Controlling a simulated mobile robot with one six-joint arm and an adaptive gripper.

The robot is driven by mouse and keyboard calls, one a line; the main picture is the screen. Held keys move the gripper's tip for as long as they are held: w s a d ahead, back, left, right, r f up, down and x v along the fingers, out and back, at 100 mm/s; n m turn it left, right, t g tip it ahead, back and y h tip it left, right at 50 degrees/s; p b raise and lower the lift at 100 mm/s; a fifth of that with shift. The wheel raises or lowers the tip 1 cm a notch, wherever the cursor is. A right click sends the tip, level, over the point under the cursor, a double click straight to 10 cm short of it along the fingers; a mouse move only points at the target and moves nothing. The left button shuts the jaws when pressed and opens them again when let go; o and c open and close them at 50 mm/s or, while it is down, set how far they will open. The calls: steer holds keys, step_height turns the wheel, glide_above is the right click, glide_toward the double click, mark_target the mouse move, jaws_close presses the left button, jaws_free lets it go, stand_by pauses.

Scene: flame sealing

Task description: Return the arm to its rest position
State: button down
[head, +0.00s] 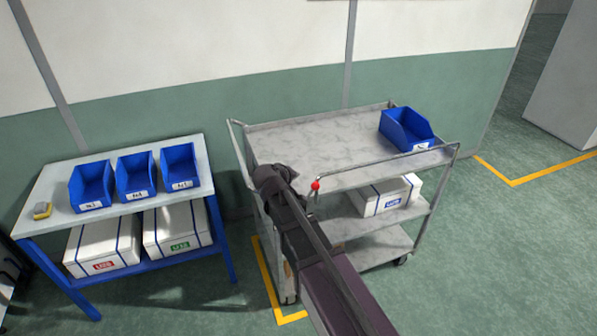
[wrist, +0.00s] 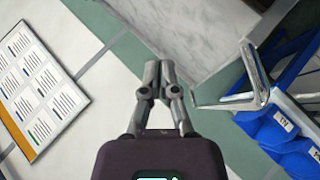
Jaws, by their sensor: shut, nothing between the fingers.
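My gripper (wrist: 159,70) shows in the middle of the wrist view, its two fingers together and nothing between them. In the head view my arm reaches up from the bottom edge to the left end of the grey cart (head: 330,135). I cannot make out the fingers in that view. In the wrist view the fingers point toward the pale marbled cart top (wrist: 210,30), with the cart's metal handle (wrist: 255,80) to their right. They appear apart from both.
A blue bin (head: 406,130) stands on the cart top, and a white box (head: 385,197) on the shelf below. Left is a table (head: 50,190) with three blue bins (head: 135,176), a small yellow-grey item (head: 42,210) and white boxes beneath. A notice board (wrist: 40,85) shows in the wrist view.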

steer(key=shift+s+a+r, duration=0.1)
steer(key=shift+s+r, duration=0.2)
steer(key=shift+s, duration=0.05)
stand_by(0.4)
steer(key=s+d+f+m+g+y, duration=0.2)
steer(key=s+d+f+m+g, duration=0.1)
steer(key=s+d, duration=0.7)
steer(key=s+d+f+m+g+y, duration=0.2)
steer(key=s+d+f+m+g, duration=0.2)
steer(key=s+d+g, duration=0.3)
steer(key=s+d+f, duration=0.1)
steer(key=s+d, duration=0.2)
steer(key=d, duration=0.1)
steer(key=shift+s+d, duration=0.35)
steer(key=shift+s, duration=0.05)
